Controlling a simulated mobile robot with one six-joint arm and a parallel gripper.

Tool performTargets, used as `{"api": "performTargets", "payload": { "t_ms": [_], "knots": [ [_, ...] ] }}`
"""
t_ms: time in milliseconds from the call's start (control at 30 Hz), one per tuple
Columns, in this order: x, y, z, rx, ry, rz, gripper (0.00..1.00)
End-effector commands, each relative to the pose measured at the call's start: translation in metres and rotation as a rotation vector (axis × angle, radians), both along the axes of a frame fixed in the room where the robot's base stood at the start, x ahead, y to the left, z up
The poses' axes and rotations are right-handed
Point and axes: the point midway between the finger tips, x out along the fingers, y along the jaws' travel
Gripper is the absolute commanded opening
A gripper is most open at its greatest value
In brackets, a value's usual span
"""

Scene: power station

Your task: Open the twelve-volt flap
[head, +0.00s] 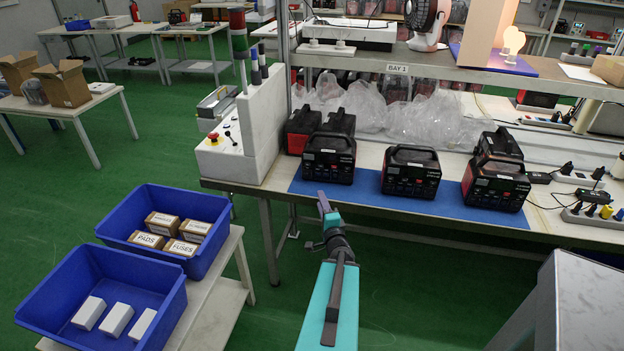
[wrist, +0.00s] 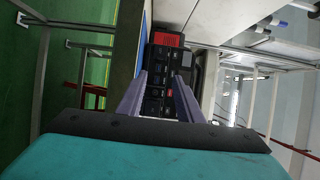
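Black power stations with red trim stand on a blue mat (head: 368,188) on the bench: one at the left (head: 329,158), one in the middle (head: 411,171) and one at the right (head: 497,186). My gripper (head: 324,202) is in front of the left one, at about the mat's front edge and apart from it. In the wrist view my gripper (wrist: 161,77) has its two fingers apart with nothing between them. Beyond them is a power station's front panel (wrist: 158,85), turned sideways, with dark sockets and covers. I cannot tell which cover is the twelve-volt flap.
More power stations (head: 303,129) stand behind the front row. A white control box (head: 245,130) with a stack light is at the left. Clear plastic bags (head: 365,103) lie behind. Blue bins (head: 110,260) stand at lower left. Power strips (head: 592,208) lie at the right.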

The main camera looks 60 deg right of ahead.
Motion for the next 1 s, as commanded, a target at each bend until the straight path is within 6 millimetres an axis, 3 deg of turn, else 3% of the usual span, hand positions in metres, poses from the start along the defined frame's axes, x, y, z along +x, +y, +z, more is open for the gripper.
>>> {"api": "performTargets", "payload": {
  "t_ms": [1000],
  "knots": [
    [0.013,-0.013,-0.005,0.000,0.003,0.001,0.33]
  ]
}}
